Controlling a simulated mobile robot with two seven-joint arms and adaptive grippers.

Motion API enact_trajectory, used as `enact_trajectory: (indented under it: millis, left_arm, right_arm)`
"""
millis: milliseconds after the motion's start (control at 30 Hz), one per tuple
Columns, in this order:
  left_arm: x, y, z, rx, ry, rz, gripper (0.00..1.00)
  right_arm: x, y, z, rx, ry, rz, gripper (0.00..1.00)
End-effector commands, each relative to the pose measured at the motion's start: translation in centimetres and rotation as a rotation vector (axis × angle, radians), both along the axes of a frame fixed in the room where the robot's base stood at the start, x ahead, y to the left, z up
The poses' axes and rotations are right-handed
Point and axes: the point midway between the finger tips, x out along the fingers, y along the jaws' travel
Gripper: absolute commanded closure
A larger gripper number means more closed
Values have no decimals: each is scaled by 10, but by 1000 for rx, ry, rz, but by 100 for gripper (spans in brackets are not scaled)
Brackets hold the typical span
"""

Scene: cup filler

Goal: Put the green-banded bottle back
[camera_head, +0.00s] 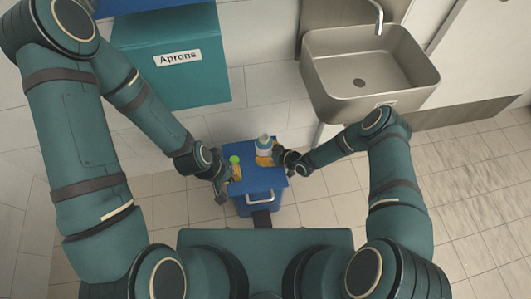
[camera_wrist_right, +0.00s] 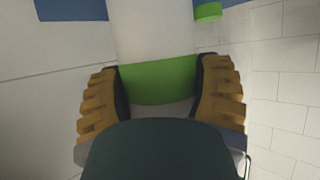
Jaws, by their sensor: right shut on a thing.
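The bottle (camera_head: 264,145) is white with a pale bluish top and stands upright over the far part of the blue cart top. In the right wrist view, its white body and wide green band (camera_wrist_right: 158,82) lie between the fingers. My right gripper (camera_head: 272,158) is shut on it, with yellow ridged fingers on both sides of the band. My left gripper (camera_head: 235,173) is at the left edge of the cart, beside a small round green piece (camera_head: 234,160). Whether its fingers hold that piece is too small to tell. The bottle's base is hidden.
The blue cart (camera_head: 268,181) has a pale handle on its near side. A metal sink (camera_head: 330,92) with a tap is at the back right. A teal bin labelled "Aprons" (camera_head: 172,82) is at the back left. Tiled floor lies open to the right.

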Motion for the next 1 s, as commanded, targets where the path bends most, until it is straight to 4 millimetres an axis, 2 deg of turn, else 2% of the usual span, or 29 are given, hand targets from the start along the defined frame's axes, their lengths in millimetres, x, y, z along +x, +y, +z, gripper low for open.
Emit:
enact_trajectory:
  millis: [33, 367, 400, 467, 800, 1000]
  left_arm:
    - [0, 0, -2, 0, -1, 0, 100]
    - [0, 0, -1, 0, -1, 0, 100]
    - [0, 0, -1, 0, -1, 0, 100]
    - [0, 0, -1, 0, -1, 0, 100]
    - [0, 0, -1, 0, 0, 0, 100]
    - [-1, 0, 8, -1, 3, 0, 100]
  right_arm:
    - [0, 0, -5, 0, 0, 0, 75]
    - [0, 0, -5, 0, 0, 0, 75]
    - [0, 0, -5, 0, -1, 0, 19]
    - [0, 0, -5, 0, 0, 0, 0]
    - [0, -1, -2, 0, 0, 0, 0]
    - [-14, -22, 12, -2, 1, -2, 0]
